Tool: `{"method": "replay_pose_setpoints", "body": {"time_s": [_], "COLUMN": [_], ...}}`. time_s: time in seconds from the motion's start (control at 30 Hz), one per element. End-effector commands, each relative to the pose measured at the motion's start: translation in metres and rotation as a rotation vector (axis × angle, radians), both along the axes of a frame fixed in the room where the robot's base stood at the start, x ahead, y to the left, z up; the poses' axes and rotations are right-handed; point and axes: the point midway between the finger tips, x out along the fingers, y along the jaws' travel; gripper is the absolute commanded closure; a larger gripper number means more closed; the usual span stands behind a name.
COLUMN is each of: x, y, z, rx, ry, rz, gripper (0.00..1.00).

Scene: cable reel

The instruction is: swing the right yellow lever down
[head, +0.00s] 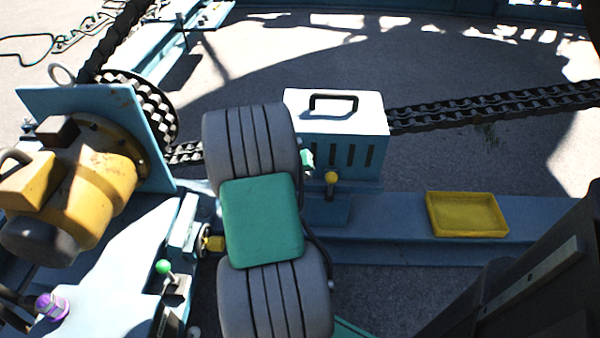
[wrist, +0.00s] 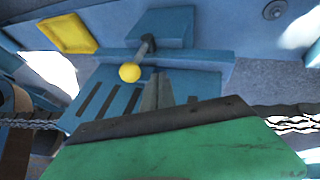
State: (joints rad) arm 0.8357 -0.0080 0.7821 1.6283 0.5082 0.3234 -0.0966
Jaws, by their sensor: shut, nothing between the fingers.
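The right yellow lever has a round yellow knob (head: 331,178) on a short dark rod. It stands up from a blue block in front of a slotted, white-topped box in the head view. The knob also shows in the wrist view (wrist: 130,72), with the rod (wrist: 147,47) running up to the block. My gripper (wrist: 159,84) is shut and empty in the wrist view. Its fingertips appear just right of the knob; a small gap shows in the picture, but I cannot tell the depth. In the head view my arm hides most of the gripper.
The slotted box (head: 338,108) with a black handle stands behind the lever, and a chain (head: 495,108) runs from it. A yellow tray (head: 467,214) lies to the right on the blue beam. A green-knobbed lever (head: 163,267) and a yellow motor (head: 85,195) are at left.

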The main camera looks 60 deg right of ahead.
Motion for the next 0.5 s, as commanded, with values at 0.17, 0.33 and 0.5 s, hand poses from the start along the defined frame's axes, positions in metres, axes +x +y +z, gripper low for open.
{"method": "replay_pose_setpoints", "body": {"time_s": [0.17, 0.33, 0.5], "x": [-0.021, -0.031, -0.031], "y": [-0.019, -0.027, -0.027], "z": [-0.011, -0.012, -0.011], "rx": [-0.001, -0.001, -0.001], "ry": [-0.001, -0.001, 0.000], "rz": [-0.004, 0.000, 0.000], "gripper": [1.00, 1.00, 1.00]}}
